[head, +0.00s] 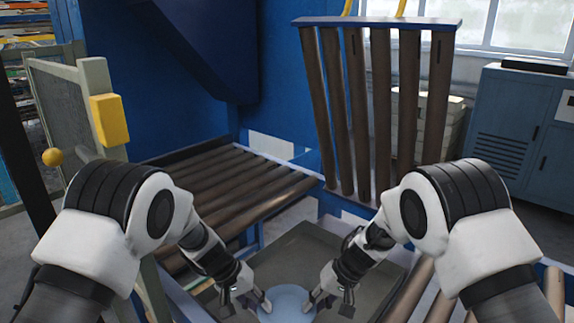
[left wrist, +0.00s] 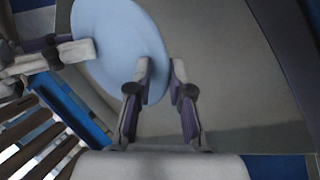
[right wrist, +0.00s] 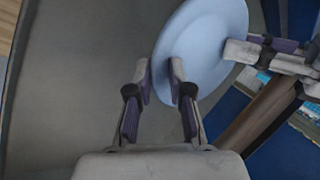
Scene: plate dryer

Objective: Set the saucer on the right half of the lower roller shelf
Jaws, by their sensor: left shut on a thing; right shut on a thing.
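The light blue saucer (head: 287,300) is low in the middle of the head view, between my two grippers. My left gripper (head: 263,303) is shut on its left rim, and my right gripper (head: 313,303) is shut on its right rim. In the left wrist view the saucer (left wrist: 118,45) has its edge between the fingers (left wrist: 160,72). In the right wrist view the saucer (right wrist: 205,45) is pinched between the fingers (right wrist: 160,75). A roller shelf (head: 235,180) lies at the centre left, with several dark brown rollers side by side.
A grey tray-like surface (head: 310,245) lies beneath the saucer. An upright roller panel (head: 380,110) with a blue top bar stands behind it. A blue machine body (head: 180,60) overhangs the roller shelf. More rollers (head: 415,290) are at the lower right. A yellow box (head: 110,118) sits on the left post.

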